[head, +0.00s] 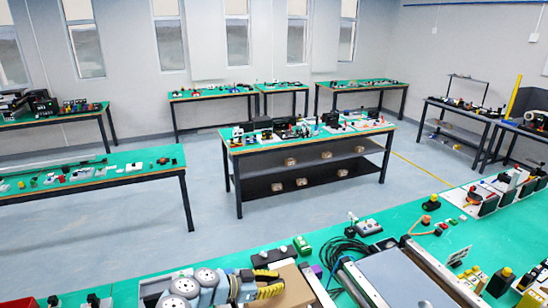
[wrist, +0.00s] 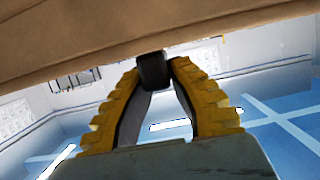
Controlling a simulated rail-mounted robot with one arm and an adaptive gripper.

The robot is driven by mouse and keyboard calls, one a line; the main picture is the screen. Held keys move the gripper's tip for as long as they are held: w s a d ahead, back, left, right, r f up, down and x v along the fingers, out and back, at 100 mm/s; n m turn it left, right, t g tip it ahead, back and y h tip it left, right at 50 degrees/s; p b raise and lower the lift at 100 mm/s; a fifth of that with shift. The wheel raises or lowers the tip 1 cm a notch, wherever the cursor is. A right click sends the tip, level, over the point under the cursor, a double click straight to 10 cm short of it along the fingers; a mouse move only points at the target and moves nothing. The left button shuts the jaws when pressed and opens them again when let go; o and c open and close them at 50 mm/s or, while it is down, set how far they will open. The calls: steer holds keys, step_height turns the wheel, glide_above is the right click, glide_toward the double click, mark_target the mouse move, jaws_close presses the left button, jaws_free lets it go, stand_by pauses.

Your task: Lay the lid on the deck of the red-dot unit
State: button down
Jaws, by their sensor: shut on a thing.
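My gripper (head: 270,284) is low in the head view, its yellow fingers pointing right toward a flat brown lid (head: 292,288). In the wrist view the brown lid (wrist: 130,30) spans the top of the picture. There my gripper (wrist: 155,72) is shut on the lid's black knob (wrist: 152,70), with the yellow ribbed fingers on either side. A conveyor unit with a grey deck (head: 400,280) stands to the right on the green bench. I see no red dot on it, so I cannot tell whether it is the red-dot unit.
The green bench top (head: 400,213) has bare patches between the parts. Other benches stand farther back.

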mark_target(283, 281)
steer(key=shift+s+d+r, duration=0.25)
steer(key=shift+d+r, duration=0.25)
steer(key=shift+d, duration=0.05)
steer(key=shift+s+d+r, duration=0.2)
steer(key=shift+d+r, duration=0.25)
steer(key=shift+d, duration=0.1)
steer(key=shift+s+d+r, duration=0.45)
steer(key=shift+s+d, duration=0.05)
steer(key=shift+d, duration=0.15)
stand_by(6.2)
